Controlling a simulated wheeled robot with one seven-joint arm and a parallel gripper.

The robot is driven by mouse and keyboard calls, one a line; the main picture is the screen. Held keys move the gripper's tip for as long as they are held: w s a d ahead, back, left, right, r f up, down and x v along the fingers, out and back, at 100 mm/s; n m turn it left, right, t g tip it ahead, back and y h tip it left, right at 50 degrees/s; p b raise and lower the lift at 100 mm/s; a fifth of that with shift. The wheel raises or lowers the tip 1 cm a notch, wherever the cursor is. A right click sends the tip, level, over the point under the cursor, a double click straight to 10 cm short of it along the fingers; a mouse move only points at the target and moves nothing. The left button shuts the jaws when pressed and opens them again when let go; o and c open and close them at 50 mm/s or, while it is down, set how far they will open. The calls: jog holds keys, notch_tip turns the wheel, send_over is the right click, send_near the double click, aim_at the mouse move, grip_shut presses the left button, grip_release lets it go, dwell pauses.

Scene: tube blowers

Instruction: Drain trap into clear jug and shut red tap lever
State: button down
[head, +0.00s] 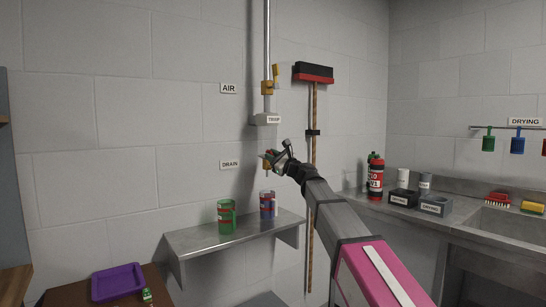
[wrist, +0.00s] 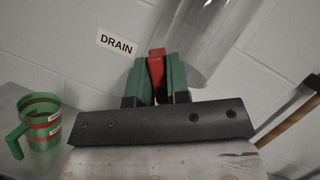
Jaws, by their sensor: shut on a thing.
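My gripper (head: 268,158) is at the wall by the DRAIN sign, below the grey trap head (head: 262,119). In the wrist view its green fingers are shut on the red tap lever (wrist: 157,72). The trap's clear bowl (wrist: 208,40) is just right of the fingers, and the tap body is hidden. A bluish see-through jug (head: 267,207) with red bands stands on the steel shelf below my gripper. I cannot tell whether it holds liquid. A green jug (head: 226,217) stands left of it, apart, and also shows in the wrist view (wrist: 40,122).
The steel shelf (head: 200,246) juts from the wall. A pipe with a yellow-handled valve (head: 275,76) runs above the trap. A long broom (head: 314,150) hangs to the right. A purple tray (head: 117,283) is lower left; a sink counter is right.

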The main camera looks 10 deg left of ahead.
jog(key=shift+s+a+f+n+g+h, duration=0.35)
jog(key=shift+f+n+g, duration=0.45)
jog(key=shift+n, duration=1.35)
jog(key=shift+s+a+f+n+g+h, duration=0.3)
jog(key=shift+f+n+g, duration=0.55)
jog(key=shift+n, duration=1.35)
jog(key=shift+s+a+f+n+g+h, duration=0.3)
jog(key=shift+f+n+g, duration=0.5)
jog(key=shift+n, duration=1.35)
jog(key=shift+s+d+f, duration=0.1)
jog(key=shift+f, duration=0.05)
jog(key=c, duration=1.2)
grip_release()
jog(key=shift+o, duration=0.2)
jog(key=v, duration=1)
jog(key=shift+s+d, duration=0.2)
jog(key=shift+d, duration=0.15)
